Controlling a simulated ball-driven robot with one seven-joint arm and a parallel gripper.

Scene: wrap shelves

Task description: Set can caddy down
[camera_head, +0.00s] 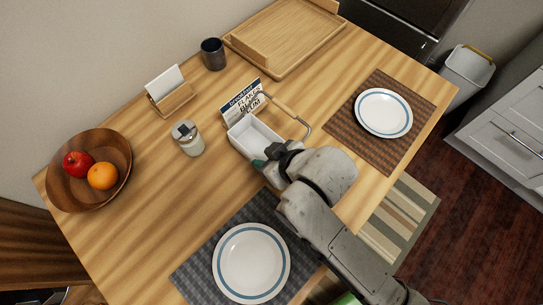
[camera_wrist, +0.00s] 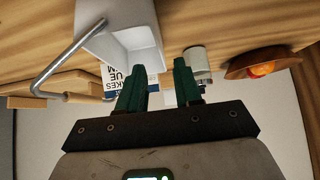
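The can caddy (camera_head: 255,138) is a white open box with a bent metal handle and a wooden grip (camera_head: 285,105). In the head view it is on or just above the wooden table; I cannot tell which. It looks empty inside. My gripper (camera_head: 265,157) is at its near side. In the wrist view, the caddy (camera_wrist: 115,32) lies beyond the fingers, with its handle out to the left. My gripper (camera_wrist: 157,78) has its two green fingers apart, with nothing seen between them. Whether a finger touches the caddy cannot be told.
A jar (camera_head: 188,138), napkin holder (camera_head: 172,97), dark cup (camera_head: 213,54) and fruit bowl (camera_head: 118,180) are to the left. Plates (camera_head: 384,113) (camera_head: 251,263) lie right and front. A wooden tray (camera_head: 285,35) is at the back.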

